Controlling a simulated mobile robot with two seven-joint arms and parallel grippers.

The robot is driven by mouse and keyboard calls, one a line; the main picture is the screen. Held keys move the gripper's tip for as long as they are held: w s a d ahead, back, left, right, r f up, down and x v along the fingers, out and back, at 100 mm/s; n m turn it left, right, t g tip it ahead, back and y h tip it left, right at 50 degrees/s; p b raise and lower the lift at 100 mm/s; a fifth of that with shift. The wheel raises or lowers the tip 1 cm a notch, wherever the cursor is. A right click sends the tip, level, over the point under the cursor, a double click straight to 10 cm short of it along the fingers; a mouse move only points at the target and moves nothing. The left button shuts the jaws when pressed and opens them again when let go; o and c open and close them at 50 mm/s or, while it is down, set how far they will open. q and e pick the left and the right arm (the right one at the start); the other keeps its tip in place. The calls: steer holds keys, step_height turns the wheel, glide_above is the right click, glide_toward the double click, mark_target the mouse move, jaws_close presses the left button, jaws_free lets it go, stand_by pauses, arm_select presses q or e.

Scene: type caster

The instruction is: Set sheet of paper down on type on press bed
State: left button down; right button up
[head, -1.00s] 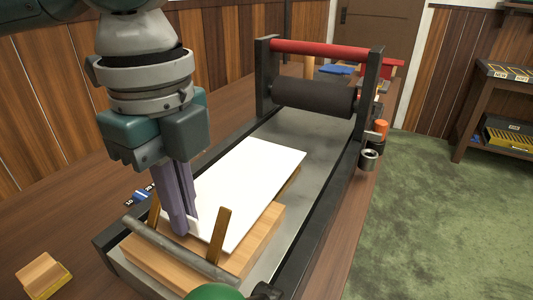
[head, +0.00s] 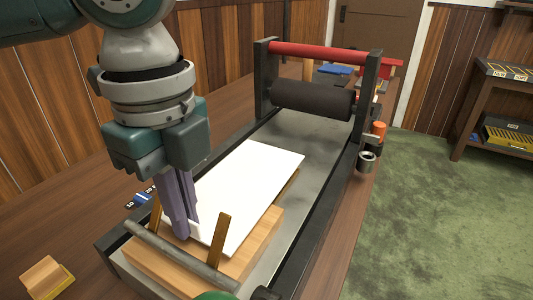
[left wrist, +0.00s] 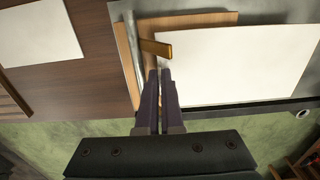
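A white sheet of paper (head: 245,190) lies flat or nearly flat over the press bed (head: 315,135). It also shows in the left wrist view (left wrist: 235,62). Its near end is over a light wooden block (head: 262,235); a brown edge shows under its right side. Type beneath the sheet is hidden, and I cannot tell whether the sheet fully rests on it. My left gripper (head: 186,234) points down at the sheet's near left edge. In the left wrist view its purple fingers (left wrist: 160,72) are close together at that edge and appear shut on it. My right gripper is not identifiable.
Two upright brown strips (head: 220,240) and a grey bar (head: 180,252) are close to the fingers. A dark roller (head: 312,98) under a red bar (head: 325,50) spans the bed's far end. Another white sheet (left wrist: 38,30) lies on the table in the left wrist view.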

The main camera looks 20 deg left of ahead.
arm_select(q)
steer(key=shift+f, duration=0.6)
steer(key=c, duration=1)
jaws_free()
step_height(320, 180, up, 3)
steer(key=p, duration=0.3)
steer(key=shift+s, duration=0.1)
step_height(320, 180, up, 3)
steer(key=p, duration=0.4)
steer(key=shift+r, duration=0.1)
